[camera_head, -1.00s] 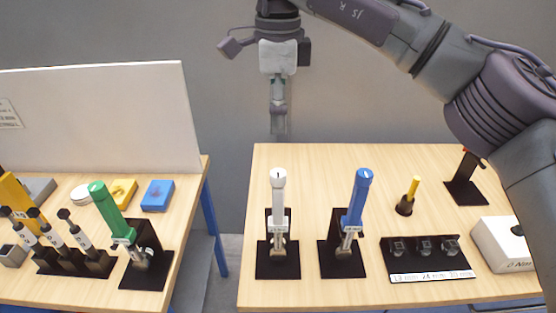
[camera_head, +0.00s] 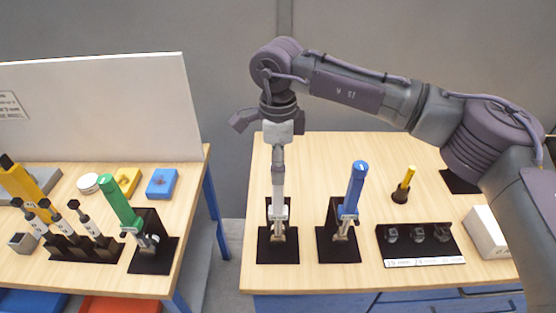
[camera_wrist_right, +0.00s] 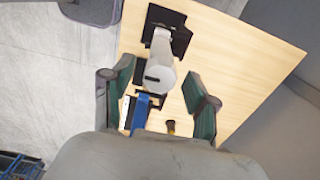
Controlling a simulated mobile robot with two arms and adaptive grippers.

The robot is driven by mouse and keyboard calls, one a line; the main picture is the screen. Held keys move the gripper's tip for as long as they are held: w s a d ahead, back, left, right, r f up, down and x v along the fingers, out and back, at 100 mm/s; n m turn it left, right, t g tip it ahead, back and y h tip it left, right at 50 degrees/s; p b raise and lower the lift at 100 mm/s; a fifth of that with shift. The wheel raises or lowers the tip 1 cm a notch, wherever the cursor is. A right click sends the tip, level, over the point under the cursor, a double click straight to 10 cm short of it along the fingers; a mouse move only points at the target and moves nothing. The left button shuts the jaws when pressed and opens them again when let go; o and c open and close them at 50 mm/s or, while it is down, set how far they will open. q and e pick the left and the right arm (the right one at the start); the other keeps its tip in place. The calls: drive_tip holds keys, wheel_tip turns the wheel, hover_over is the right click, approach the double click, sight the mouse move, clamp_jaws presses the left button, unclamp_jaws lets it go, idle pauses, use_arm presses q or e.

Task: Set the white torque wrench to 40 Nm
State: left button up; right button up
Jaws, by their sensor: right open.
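The white torque wrench (camera_head: 278,192) stands upright in its black holder (camera_head: 278,250) on the right table. My right gripper (camera_head: 278,158) is above it, pointing down at the top of its handle. In the right wrist view, the white wrench's handle end (camera_wrist_right: 158,76), with a dark mark, shows between the two green-padded fingers of my open right gripper (camera_wrist_right: 160,88). There are gaps on both sides. Whether the fingertips reach below the handle top is unclear. The scale is too small to read. My left gripper is out of view.
A blue wrench (camera_head: 354,188) stands close to the right of the white one. Beyond it are a yellow-handled tool (camera_head: 405,182), a socket rack (camera_head: 420,245) and a pale box (camera_head: 484,235). A green wrench (camera_head: 118,205) stands on the left table, across a gap.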

drive_tip(key=c, duration=0.4)
clamp_jaws()
drive_tip(key=shift+f+m+b, duration=0.15)
drive_tip(key=shift+m+b, duration=0.65)
drive_tip(key=shift+b, duration=0.3)
drive_tip(key=m+b, duration=0.4)
drive_tip(key=m, duration=0.1)
drive_tip(key=shift+b, duration=0.4)
drive_tip(key=m+b, duration=0.3)
drive_tip(key=m, duration=0.1)
drive_tip(key=shift+m, duration=0.4)
drive_tip(key=m+b, duration=0.2)
drive_tip(key=m, duration=0.2)
drive_tip(key=shift+r+m, duration=0.2)
drive_tip(key=shift+m, duration=0.1)
